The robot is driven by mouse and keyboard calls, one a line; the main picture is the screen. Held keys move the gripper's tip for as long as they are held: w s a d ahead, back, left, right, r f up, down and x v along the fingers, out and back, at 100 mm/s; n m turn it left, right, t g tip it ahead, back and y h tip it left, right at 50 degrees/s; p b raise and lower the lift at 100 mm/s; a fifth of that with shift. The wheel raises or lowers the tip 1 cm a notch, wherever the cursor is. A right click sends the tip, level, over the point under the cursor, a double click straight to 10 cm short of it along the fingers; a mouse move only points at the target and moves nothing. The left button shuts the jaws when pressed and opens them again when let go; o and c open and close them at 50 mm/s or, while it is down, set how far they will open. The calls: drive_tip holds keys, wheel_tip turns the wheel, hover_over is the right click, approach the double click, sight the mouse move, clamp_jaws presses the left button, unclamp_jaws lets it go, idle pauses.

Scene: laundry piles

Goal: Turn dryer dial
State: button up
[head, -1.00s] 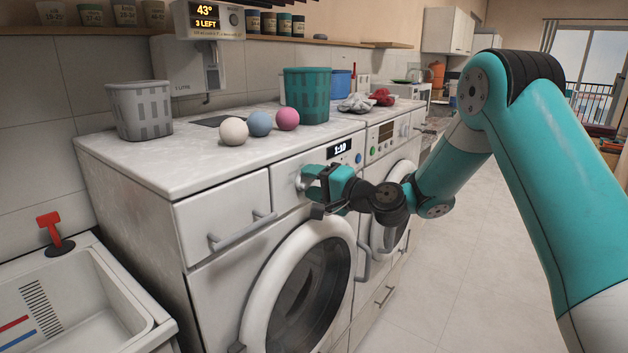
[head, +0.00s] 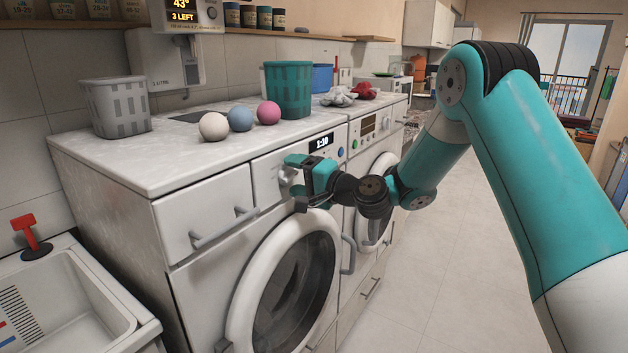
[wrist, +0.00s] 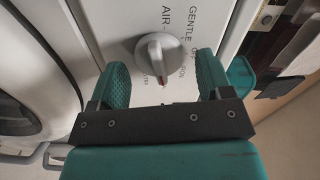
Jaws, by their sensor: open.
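The dryer dial (wrist: 158,56) is a round grey knob with a raised grip and a red mark, on the white front panel in the wrist view. Words such as AIR and GENTLE are printed around it. In the head view the dial (head: 287,174) is partly hidden by my gripper. My gripper (wrist: 160,85) has its teal fingers apart, one on each side of the dial's lower part. I cannot tell whether either finger touches it. In the head view my gripper (head: 296,176) is at the panel beneath the 1:10 display (head: 321,142).
The round door (head: 290,285) is below my gripper, and a drawer handle (head: 225,227) is to its left. Three balls (head: 240,119) and a teal basket (head: 289,90) stand on the top. A second machine (head: 378,128) stands beyond. The floor at right is clear.

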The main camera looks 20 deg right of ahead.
drive_tip(key=b+v, duration=0.8)
drive_tip(key=v, duration=0.9)
